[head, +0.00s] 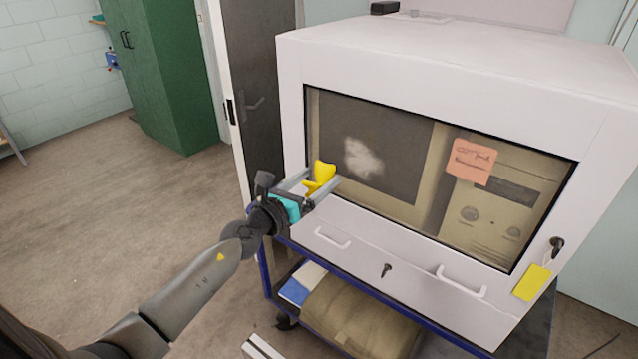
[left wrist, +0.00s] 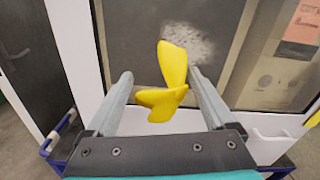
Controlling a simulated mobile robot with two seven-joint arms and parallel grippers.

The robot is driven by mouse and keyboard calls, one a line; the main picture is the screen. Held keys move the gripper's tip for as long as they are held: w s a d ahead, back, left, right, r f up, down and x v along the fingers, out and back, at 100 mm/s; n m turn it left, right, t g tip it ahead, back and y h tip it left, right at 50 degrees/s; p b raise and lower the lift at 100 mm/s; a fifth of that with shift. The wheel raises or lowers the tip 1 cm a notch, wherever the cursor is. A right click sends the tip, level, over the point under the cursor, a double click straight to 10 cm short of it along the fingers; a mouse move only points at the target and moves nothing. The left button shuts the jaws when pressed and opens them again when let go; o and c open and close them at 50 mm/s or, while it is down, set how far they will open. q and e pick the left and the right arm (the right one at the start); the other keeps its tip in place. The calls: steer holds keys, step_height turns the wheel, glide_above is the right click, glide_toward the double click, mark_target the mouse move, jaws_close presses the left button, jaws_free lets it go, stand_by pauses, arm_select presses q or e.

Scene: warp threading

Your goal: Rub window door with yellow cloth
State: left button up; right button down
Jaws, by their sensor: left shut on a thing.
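My left gripper (head: 322,183) is shut on the yellow cloth (head: 320,176), which is bunched up between the fingers. The cloth also shows between the fingers in the left wrist view (left wrist: 172,75). The window door (head: 395,205) is a dark glass pane in the front of a white cabinet. A whitish smudge (head: 363,158) marks the upper left part of the glass. The cloth is in front of the lower left of the window, left of and below the smudge. I cannot tell whether it touches the glass. My right gripper is not in view.
The white cabinet (head: 450,60) stands on a blue-framed cart (head: 268,275) with a rolled brown bundle (head: 358,318) below. An orange note (head: 472,161) is on the glass, and a yellow tag (head: 532,283) hangs at the right. Handles (head: 461,283) stick out below the window. The floor at left is clear.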

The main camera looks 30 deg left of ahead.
mark_target(345, 157)
arm_select(q)
steer(key=shift+w+d+b, duration=0.15)
steer(key=shift+w+b, duration=0.1)
steer(key=shift+w, duration=0.85)
steer(key=shift+w+d+b, duration=0.1)
steer(key=shift+w+b, duration=0.1)
steer(key=shift+w, duration=0.85)
steer(key=shift+w+d, duration=0.15)
steer(key=shift+w, duration=0.65)
steer(key=shift+w+d+b, duration=0.15)
steer(key=shift+w+b, duration=0.3)
steer(key=shift+w, duration=0.4)
